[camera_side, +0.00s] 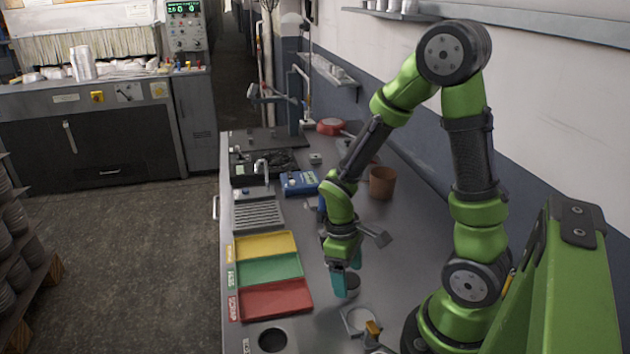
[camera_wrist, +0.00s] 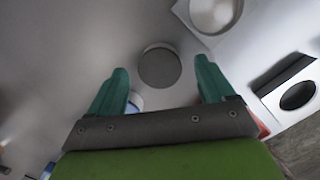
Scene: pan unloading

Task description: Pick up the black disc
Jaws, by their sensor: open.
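A dark grey round disc (camera_wrist: 159,66) lies on the bench in the wrist view, with a thin pale rim at its far edge. It lies between and just beyond my fingertips, touching neither in the picture. My gripper (camera_side: 345,279) points down close above the bench. In the wrist view my gripper (camera_wrist: 162,72) is open and empty, one finger on each side of the disc.
A pale round dish (camera_side: 360,320) on a square plate stands near the disc. Yellow (camera_side: 265,246), green (camera_side: 268,270) and red (camera_side: 274,299) trays line the left side. A dark round opening (camera_side: 272,340) is at the front. A brown pot (camera_side: 382,183) stands behind.

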